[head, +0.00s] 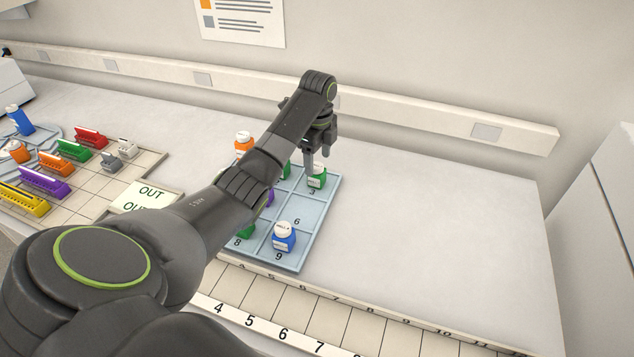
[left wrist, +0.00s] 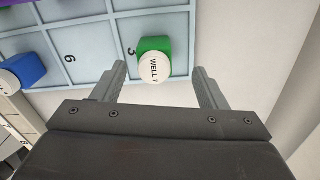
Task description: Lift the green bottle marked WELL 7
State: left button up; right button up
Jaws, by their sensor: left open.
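The green bottle marked WELL 7 (head: 317,182) stands in the cell numbered 3, at the back right of the pale blue tray (head: 311,222). In the left wrist view its white cap (left wrist: 155,68) reads WELL 7, and its green body shows behind the cap. My left gripper (head: 318,157) is open just above the bottle in the head view. In the left wrist view, the fingers of my left gripper (left wrist: 161,72) stand apart on either side of the bottle, with gaps showing on both sides. My right gripper is in neither view.
A blue bottle (head: 284,241) stands in cell 9. An orange bottle (head: 243,146) and other green and purple ones are partly hidden behind my left arm. Coloured racks (head: 42,181) and an OUT card (head: 147,197) lie at left. The bench right of the tray is clear.

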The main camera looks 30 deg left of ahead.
aim_at(317, 165)
pick_arm(q)
jog(key=f, duration=0.1)
jog(key=f+p, duration=0.1)
jog(key=f, duration=0.1)
jog(key=f+p, duration=0.1)
jog(key=shift+s+d+f, duration=0.1)
jog(key=shift+s+f, duration=0.3)
jog(key=shift+f, duration=0.4)
jog(key=shift+c, duration=0.4)
jog(key=c, duration=1)
jog(key=shift+r, duration=0.1)
